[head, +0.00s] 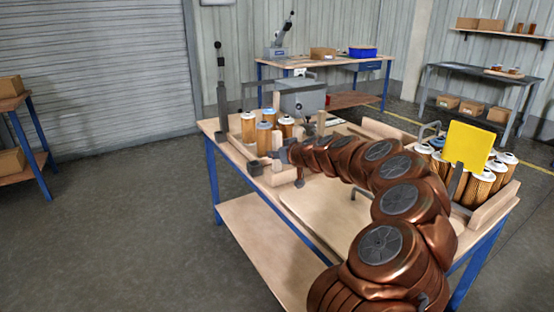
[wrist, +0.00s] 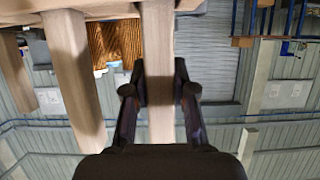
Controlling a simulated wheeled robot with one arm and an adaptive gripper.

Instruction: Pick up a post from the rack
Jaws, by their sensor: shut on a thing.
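My gripper (wrist: 160,82) is shut on a pale wooden post (wrist: 159,45), with one finger on each side of it in the wrist view. Two more pale posts, a middle one (wrist: 74,75) and a far-left one (wrist: 13,75), stand to the left in that view. In the head view my gripper (head: 266,166) is at the front of the wooden rack (head: 236,148) on the workbench's left end. Other posts (head: 321,122) rise in this rack among orange filter cartridges (head: 248,128). I cannot tell whether the held post still touches the rack.
A crate (head: 492,205) of several white-topped cartridges stands at the bench's right end, with a yellow panel (head: 469,146) in front. A grey box (head: 302,97) is behind the rack. My arm crosses the bench.

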